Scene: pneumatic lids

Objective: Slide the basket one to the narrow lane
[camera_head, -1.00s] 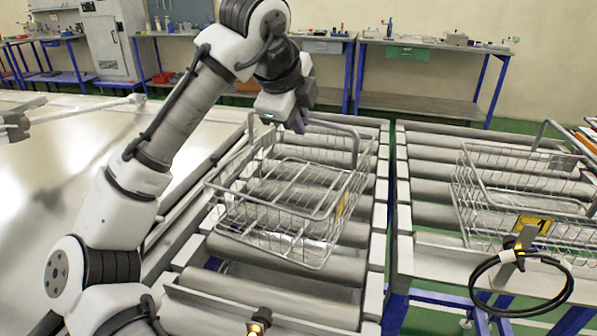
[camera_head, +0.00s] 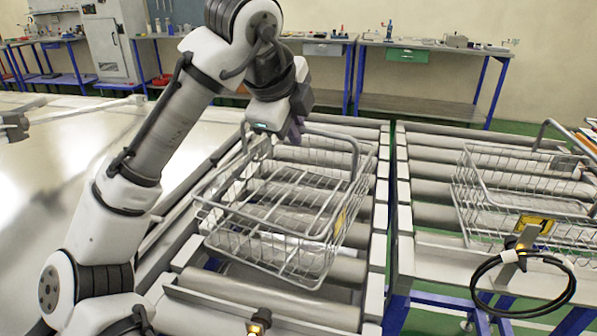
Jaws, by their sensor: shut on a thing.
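A wire basket (camera_head: 290,237) rests on the rollers of the left roller lane (camera_head: 235,290), turned at an angle to the lane. A yellow label shows on its right side. My gripper (camera_head: 292,134) is at the basket's far rim, near the far left corner. It is shut there on the basket; the fingertips are mostly hidden behind my wrist. A second wire basket (camera_head: 520,190) stands on the right roller lane (camera_head: 425,213), with a yellow label on its near side. Which lane is the narrow one I cannot tell.
A narrow gap with blue legs (camera_head: 392,310) separates the two lanes. A raised plate with a brass fitting (camera_head: 258,322) lies across the near end of the left lane. A coiled black hose (camera_head: 520,285) hangs at the right lane's near end. A wide pale table (camera_head: 50,210) lies left.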

